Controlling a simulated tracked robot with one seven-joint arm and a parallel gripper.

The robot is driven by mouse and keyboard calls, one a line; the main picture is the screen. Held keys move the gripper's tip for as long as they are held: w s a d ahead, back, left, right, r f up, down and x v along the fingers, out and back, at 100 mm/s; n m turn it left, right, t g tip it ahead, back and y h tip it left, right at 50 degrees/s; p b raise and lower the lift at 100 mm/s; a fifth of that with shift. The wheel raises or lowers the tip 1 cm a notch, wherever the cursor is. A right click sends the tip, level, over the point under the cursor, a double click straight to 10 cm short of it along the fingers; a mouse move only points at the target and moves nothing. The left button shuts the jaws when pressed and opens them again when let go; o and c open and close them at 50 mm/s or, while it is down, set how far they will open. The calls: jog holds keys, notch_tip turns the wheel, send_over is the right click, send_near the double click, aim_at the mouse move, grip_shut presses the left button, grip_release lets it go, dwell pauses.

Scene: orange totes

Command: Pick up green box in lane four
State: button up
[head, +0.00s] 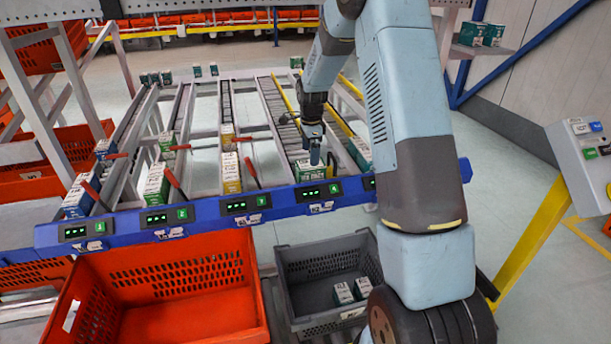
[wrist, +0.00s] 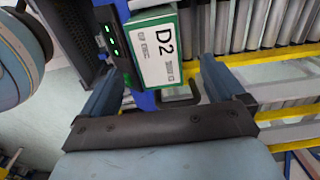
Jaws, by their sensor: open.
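A green box with a white label face (head: 308,173) sits at the front end of the fourth lane, just behind the blue display rail (head: 281,197). In the wrist view the box (wrist: 157,50) shows a white face reading "D2" with a green edge. My gripper (head: 315,156) is over this box, pointing down. In the wrist view its two fingers (wrist: 160,75) are spread apart, with the box beyond and between them. The fingers are not closed on it. In the head view the fingertips are too small to tell whether they touch the box.
A grey tote (head: 295,262) below the rail holds two small white-and-green boxes (head: 352,290). An empty orange tote (head: 165,285) stands left of it. Yellow boxes (head: 231,170) and other boxes fill nearby lanes. Red levers (head: 178,184) stick up between left lanes.

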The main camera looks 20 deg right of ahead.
jog(key=shift+f, duration=3.25)
jog(key=c, duration=1.1)
jog(key=shift+c, duration=0.2)
jog(key=shift+r, duration=0.15)
jog(key=shift+r, duration=0.2)
notch_tip(320, 180, up, 2)
jog(key=shift+r, duration=0.2)
jog(key=s+r, duration=1)
jog(key=s, duration=0.4)
jog(key=shift+a, duration=0.2)
